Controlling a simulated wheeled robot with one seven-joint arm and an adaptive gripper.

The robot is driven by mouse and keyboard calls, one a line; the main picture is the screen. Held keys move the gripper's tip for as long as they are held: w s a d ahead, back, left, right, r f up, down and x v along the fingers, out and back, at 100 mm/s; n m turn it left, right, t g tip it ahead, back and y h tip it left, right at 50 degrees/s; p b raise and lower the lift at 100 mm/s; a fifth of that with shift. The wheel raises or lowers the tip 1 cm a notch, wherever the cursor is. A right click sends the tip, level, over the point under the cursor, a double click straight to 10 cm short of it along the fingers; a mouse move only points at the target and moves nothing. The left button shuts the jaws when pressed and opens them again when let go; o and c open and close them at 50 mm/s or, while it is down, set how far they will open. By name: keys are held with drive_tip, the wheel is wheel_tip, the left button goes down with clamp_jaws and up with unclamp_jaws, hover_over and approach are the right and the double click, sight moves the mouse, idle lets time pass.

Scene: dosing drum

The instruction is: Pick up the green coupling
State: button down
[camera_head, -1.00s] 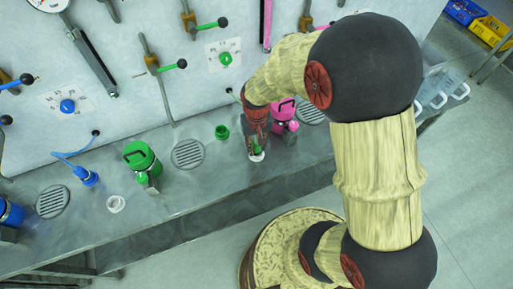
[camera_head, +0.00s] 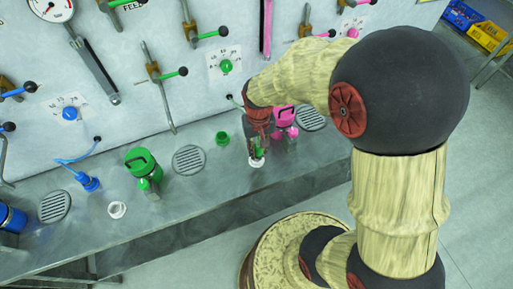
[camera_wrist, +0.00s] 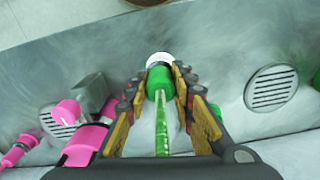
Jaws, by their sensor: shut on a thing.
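The green coupling (camera_wrist: 160,81) is a short bright green cylinder with a translucent green hose (camera_wrist: 162,128) running back from it. My gripper (camera_wrist: 160,88) is shut on it, with one finger on each side. In the head view my gripper (camera_head: 257,147) points down over the bench and partly hides the coupling. A white ring (camera_wrist: 160,59) shows at the coupling's far end, and also just below the gripper in the head view (camera_head: 256,163). I cannot tell whether the coupling still touches the ring.
A pink canister (camera_head: 284,115) stands close beside my gripper. A short green fitting (camera_head: 222,138) and a round drain grille (camera_head: 189,160) are on the other side. A green canister (camera_head: 141,161) and blue coupling (camera_head: 89,183) stand farther left. The panel with levers rises behind.

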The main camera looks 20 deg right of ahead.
drive_tip(key=s+r+p, duration=0.2)
drive_tip(key=s+r, duration=0.6)
drive_tip(key=s, duration=0.4)
drive_tip(key=shift+s, duration=0.15)
